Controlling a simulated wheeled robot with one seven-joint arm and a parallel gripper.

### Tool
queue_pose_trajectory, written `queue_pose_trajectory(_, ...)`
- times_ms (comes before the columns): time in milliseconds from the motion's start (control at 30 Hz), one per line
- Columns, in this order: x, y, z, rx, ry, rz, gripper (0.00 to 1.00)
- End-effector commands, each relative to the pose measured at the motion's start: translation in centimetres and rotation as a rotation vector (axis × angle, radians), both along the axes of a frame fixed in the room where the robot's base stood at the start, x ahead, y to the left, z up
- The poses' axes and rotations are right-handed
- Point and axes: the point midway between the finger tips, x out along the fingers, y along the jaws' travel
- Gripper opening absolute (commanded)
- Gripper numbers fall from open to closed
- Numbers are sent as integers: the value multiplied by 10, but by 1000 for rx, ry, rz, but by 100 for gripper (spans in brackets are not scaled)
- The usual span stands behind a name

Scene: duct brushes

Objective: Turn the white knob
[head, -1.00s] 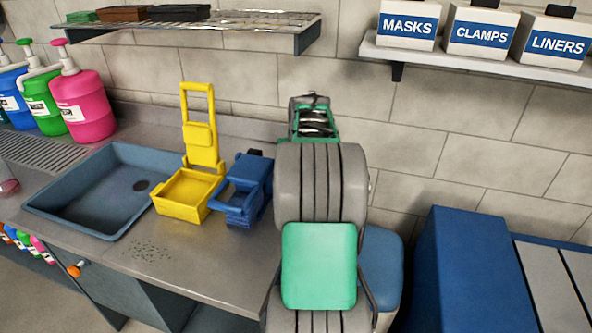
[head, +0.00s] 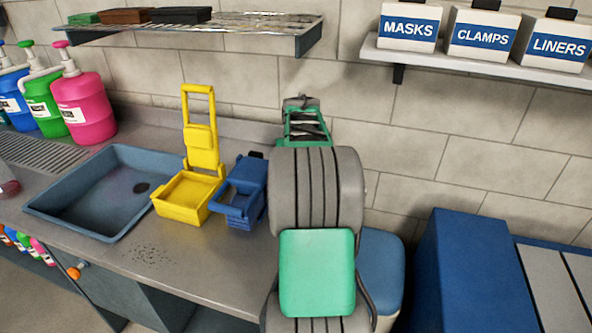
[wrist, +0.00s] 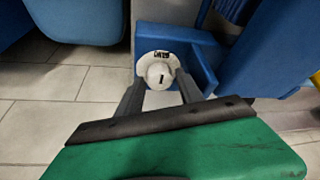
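The white knob (wrist: 160,75) shows in the wrist view, a round cap with a dark upright mark, on a pale plate with small dark lettering. The plate sits against a blue housing (wrist: 205,62). My gripper (wrist: 160,92) is open, with one grey finger on the left and one on the right, spread below the knob in the picture. The knob lies in line with the gap between them. I cannot tell whether either finger touches it. In the head view my arm covers the area and the knob is hidden.
A blue caddy (head: 240,192) and a yellow caddy (head: 188,196) stand on the counter (head: 190,258) left of my arm. A sink (head: 95,190) is further left. Shelves (head: 480,63) hang on the wall. A blue cabinet (head: 470,270) stands on the right.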

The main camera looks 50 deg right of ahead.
Motion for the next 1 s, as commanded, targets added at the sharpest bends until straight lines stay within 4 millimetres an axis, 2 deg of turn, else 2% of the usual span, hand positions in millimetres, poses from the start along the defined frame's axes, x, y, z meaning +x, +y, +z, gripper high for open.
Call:
queue_pose_trajectory(133,0,0,-1,1,2,1,55)
queue_pose_trajectory(733,0,2,-3,5,5,24,55)
queue_pose_trajectory(867,-2,0,-2,6,5,147,55)
queue_pose_trajectory(1000,-4,-3,1,9,6,418,55)
